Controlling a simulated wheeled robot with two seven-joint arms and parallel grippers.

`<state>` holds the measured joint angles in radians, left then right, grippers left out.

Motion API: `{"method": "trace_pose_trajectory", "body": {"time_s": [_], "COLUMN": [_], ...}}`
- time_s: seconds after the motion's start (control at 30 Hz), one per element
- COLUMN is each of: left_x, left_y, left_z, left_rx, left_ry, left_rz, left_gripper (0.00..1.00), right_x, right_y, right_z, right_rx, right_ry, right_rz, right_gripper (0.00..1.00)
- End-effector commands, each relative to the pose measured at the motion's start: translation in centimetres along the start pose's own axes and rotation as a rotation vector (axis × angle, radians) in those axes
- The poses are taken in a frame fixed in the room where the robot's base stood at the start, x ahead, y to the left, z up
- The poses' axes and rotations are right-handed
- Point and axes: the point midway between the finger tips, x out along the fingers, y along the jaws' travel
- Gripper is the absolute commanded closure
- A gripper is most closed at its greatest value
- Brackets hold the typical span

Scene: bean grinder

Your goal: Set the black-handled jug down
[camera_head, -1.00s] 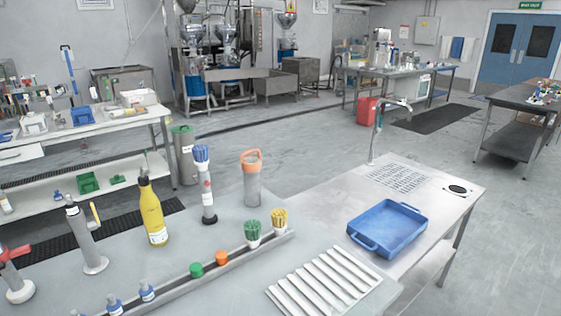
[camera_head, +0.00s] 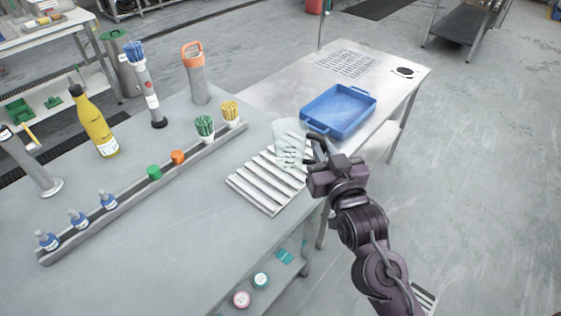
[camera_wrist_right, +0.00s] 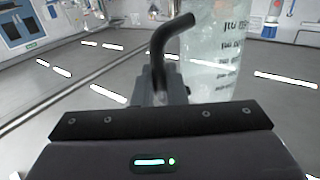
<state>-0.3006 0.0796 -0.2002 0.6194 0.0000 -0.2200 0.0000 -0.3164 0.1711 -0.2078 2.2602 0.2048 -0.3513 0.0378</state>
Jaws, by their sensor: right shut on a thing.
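The black-handled jug (camera_head: 289,141) is clear and pale with dark markings on its side. In the head view it shows at the upper end of the white ribbed rack (camera_head: 262,183), in front of the blue tray. I cannot tell whether its base touches the rack. My right gripper (camera_head: 318,152) is shut on the jug's black handle. In the right wrist view the handle (camera_wrist_right: 166,48) rises from between the fingers and bends toward the clear jug wall (camera_wrist_right: 215,60). The fingertips are mostly hidden. My left gripper is out of view.
A blue tray (camera_head: 338,109) lies just behind the jug. A rail (camera_head: 150,190) with small bottles, caps and brush cups runs left of the rack. A yellow bottle (camera_head: 93,122) and an orange-topped flask (camera_head: 195,72) stand farther back. The front left bench top is bare.

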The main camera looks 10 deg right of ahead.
Motion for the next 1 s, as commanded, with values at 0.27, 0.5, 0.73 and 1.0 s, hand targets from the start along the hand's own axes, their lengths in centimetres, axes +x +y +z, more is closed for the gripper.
{"method": "trace_pose_trajectory", "body": {"time_s": [0.27, 0.5, 0.73, 1.0], "left_x": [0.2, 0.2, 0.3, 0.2], "left_y": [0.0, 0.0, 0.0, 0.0], "left_z": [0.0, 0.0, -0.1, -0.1], "left_rx": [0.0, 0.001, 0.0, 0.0], "left_ry": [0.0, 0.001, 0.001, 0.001], "left_rz": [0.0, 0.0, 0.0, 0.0], "left_gripper": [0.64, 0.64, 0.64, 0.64], "right_x": [6.0, 7.7, 7.8, 7.7], "right_y": [0.1, 0.2, 0.2, 0.3], "right_z": [-7.9, -11.1, -7.3, -0.1], "right_rx": [-0.007, -0.012, -0.013, -0.013], "right_ry": [0.007, -0.002, -0.012, -0.01], "right_rz": [-0.014, -0.014, -0.014, -0.014], "right_gripper": [1.0, 1.0, 1.0, 1.0]}}
